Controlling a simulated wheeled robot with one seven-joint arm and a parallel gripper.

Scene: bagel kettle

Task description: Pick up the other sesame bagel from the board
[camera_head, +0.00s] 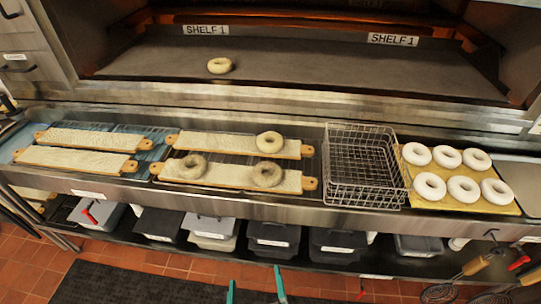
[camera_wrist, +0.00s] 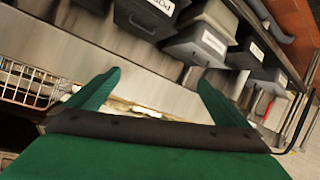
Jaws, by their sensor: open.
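A pale golden bagel (camera_head: 269,141) lies at the right end of the far middle board (camera_head: 215,142). A bagel of like colour (camera_head: 220,65) lies on the oven deck behind. Two greyer, speckled bagels lie on the near middle board (camera_head: 230,175), one at the left (camera_head: 192,166) and one at the right (camera_head: 267,174). The toppings are too small to tell surely. My gripper (camera_head: 255,276) shows its green fingertips at the bottom of the head view, in front of and below the counter. In the wrist view my gripper (camera_wrist: 158,78) is open and empty.
A wire basket (camera_head: 362,165) stands right of the boards, beside a yellow tray (camera_head: 460,200) of several white rings. Two boards without bagels (camera_head: 90,139) lie at left. Grey bins (camera_head: 273,238) fill the shelf under the counter. The oven deck (camera_head: 320,72) is mostly clear.

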